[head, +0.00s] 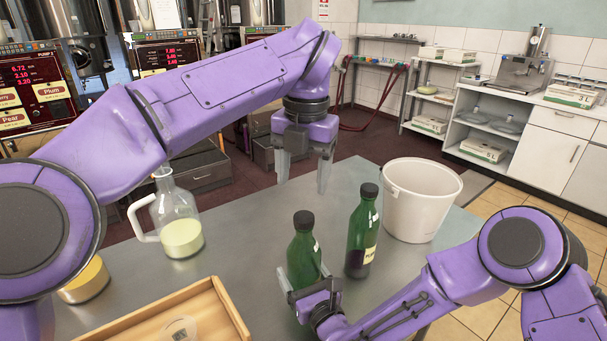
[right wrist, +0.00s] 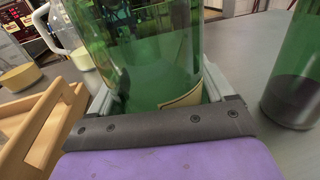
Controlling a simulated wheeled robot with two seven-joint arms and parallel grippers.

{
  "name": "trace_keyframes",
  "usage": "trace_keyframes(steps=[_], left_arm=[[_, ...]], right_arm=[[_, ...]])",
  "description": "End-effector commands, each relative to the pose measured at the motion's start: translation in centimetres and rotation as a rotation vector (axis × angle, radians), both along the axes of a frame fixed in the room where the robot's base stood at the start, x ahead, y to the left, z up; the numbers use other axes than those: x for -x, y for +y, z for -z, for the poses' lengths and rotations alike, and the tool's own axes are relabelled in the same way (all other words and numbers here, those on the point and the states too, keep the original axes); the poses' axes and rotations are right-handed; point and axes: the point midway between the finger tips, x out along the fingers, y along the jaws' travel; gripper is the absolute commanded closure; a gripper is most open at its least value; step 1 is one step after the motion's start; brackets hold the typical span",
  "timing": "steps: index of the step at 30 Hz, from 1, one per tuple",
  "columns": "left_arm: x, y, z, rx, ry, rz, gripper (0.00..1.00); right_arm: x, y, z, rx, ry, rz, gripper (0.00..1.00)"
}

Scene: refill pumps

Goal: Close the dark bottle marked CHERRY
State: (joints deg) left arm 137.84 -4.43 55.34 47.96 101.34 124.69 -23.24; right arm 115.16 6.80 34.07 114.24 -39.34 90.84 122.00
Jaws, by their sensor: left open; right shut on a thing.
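Two green bottles with black caps stand on the steel table. My right gripper (head: 305,288) is shut around the lower body of the left bottle (head: 303,246), which is upright. This bottle fills the right wrist view (right wrist: 140,60), with only an edge of its pale label showing. The other bottle (head: 361,225) stands upright just right of it, with dark liquid low inside, as the right wrist view (right wrist: 295,95) also shows. I cannot read CHERRY on either label. A black cap (head: 304,220) sits on the held bottle; its tightness cannot be told. My left gripper (head: 303,180) is open and empty, above and behind the bottles.
A white bucket (head: 421,205) stands close behind the right bottle. A glass jug (head: 178,220) with pale yellow liquid stands left of the bottles. A wooden tray (head: 225,315) lies front left, and a jar (head: 85,283) of yellow contents stands beyond it. Table between jug and bottles is clear.

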Motion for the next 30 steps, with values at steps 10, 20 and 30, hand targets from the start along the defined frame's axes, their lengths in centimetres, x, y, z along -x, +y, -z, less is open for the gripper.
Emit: trace_keyframes(steps=[10, 20, 30], left_arm=[[0.2, -0.2, -0.2, 0.051, 0.019, -0.592, 0.34], [0.2, -0.2, -0.1, 0.051, 0.018, -0.608, 0.34], [0.2, -0.2, 4.5, 0.049, 0.02, -0.605, 0.34]], right_arm=[[0.0, 0.0, 0.1, 0.001, 0.002, 0.0, 1.0], [0.0, 0.0, 0.1, 0.0, 0.001, 0.0, 1.0], [0.0, 0.0, 0.1, 0.0, 0.001, 0.0, 1.0]])
